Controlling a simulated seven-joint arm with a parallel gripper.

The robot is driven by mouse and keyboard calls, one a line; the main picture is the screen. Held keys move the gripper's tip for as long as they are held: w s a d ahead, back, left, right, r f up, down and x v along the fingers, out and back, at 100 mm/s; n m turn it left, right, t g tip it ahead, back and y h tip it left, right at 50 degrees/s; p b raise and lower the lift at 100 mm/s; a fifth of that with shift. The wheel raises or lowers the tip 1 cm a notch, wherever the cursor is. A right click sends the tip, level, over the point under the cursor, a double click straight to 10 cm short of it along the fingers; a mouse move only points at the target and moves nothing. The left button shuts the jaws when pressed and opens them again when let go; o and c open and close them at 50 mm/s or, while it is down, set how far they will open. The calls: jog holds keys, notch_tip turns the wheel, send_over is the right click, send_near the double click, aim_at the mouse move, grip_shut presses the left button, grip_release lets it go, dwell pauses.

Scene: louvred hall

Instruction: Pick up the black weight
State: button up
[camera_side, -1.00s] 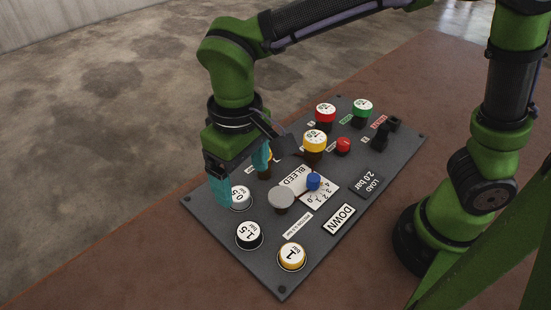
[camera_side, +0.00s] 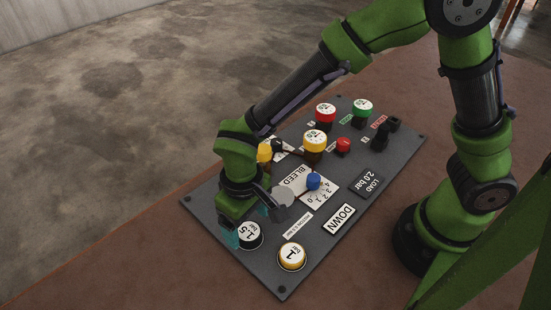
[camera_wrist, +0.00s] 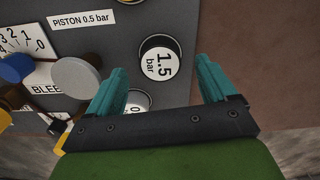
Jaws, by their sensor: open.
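The black weight (camera_side: 249,236), with a white top marked 1.5 bar, stands upright on the grey panel (camera_side: 320,245) near its front left edge. In the wrist view the black weight (camera_wrist: 159,62) shows its top and dark side between and just beyond my fingertips. My gripper (camera_side: 247,223) is open and low over this weight, with one teal finger on either side. In the wrist view the open gripper (camera_wrist: 161,68) holds nothing, and I see a gap at each finger. In the side view my wrist and fingers hide part of the weight.
A white-topped weight (camera_wrist: 138,101) is close by, partly hidden behind my gripper. A yellow weight (camera_side: 292,257) stands to the right of the black one. A grey knob (camera_side: 283,196) and blue knob (camera_side: 313,180) rise nearby. Several other weights and fittings stand farther back.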

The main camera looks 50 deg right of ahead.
aim_at(249, 234)
jog(key=shift+f, duration=1.3)
jog(key=shift+w+r, duration=0.1)
jog(key=c, duration=1.5)
